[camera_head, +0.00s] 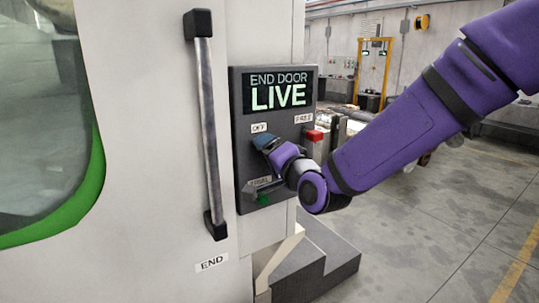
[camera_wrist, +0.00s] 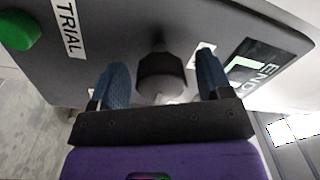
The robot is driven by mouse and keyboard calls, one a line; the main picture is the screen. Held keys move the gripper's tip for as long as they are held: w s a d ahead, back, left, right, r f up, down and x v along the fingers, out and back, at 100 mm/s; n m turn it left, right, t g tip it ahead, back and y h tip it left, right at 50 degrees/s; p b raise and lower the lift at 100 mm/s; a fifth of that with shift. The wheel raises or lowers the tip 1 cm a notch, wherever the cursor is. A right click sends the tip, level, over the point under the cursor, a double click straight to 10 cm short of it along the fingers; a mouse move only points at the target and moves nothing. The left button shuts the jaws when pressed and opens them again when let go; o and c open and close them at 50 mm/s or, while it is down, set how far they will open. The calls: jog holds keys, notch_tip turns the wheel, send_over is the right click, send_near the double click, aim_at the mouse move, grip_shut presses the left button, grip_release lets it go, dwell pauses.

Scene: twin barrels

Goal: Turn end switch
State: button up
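The dark control panel (camera_head: 241,110) is on the machine's end, with a lit display (camera_head: 278,90) reading "END DOOR LIVE". My gripper (camera_head: 264,143) is at the panel face just below the OFF label (camera_head: 259,128); it hides the switch in the head view. In the wrist view, a dark round switch knob (camera_wrist: 161,73) sits between the two blue fingers of my gripper (camera_wrist: 162,66). The fingers are spread, with a visible gap on each side of the knob. I cannot tell how deep they reach around it.
A red part (camera_head: 313,135) is at the panel's right edge under the FREE label (camera_head: 303,118). A green button (camera_wrist: 18,29) is beside the TRIAL label (camera_wrist: 68,28). A door handle (camera_head: 209,130) stands left of the panel. Floor at right is open.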

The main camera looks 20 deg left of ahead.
jog(key=v, duration=1.1)
jog(key=shift+w, duration=0.1)
jog(key=d+r+n+g+h, duration=0.1)
jog(key=d+r+n+h, duration=0.2)
jog(key=d+h, duration=1.4)
jog(key=s+d+g+y, duration=0.1)
jog(key=s+d+g, duration=0.1)
jog(key=s+d, duration=0.7)
jog(key=s+d+r+g+y, duration=0.1)
jog(key=s+d+g+y, duration=0.1)
jog(key=s+d, duration=0.7)
jog(key=d+g, duration=0.1)
jog(key=d, duration=0.4)
jog(key=shift+g, duration=0.3)
jog(key=shift+d, duration=0.1)
